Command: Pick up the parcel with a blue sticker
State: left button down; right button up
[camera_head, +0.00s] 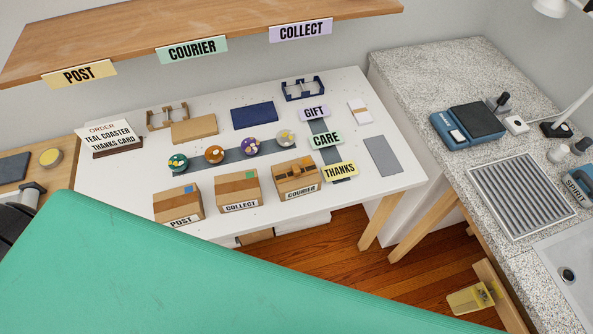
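Three cardboard boxes stand in a row at the front of the white table. The left box (178,205), labelled POST, has a small blue sticker (189,189) on its top.
Round coasters (214,155) lie on a grey strip behind the boxes. GIFT, CARE and THANKS (341,171) signs stand to the right. A large green surface (150,285) fills the foreground. A speckled counter (415,80) is at right. A wooden shelf (220,25) overhangs the back.

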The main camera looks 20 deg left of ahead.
aim_at(183, 205)
jog(key=u, duration=1.75)
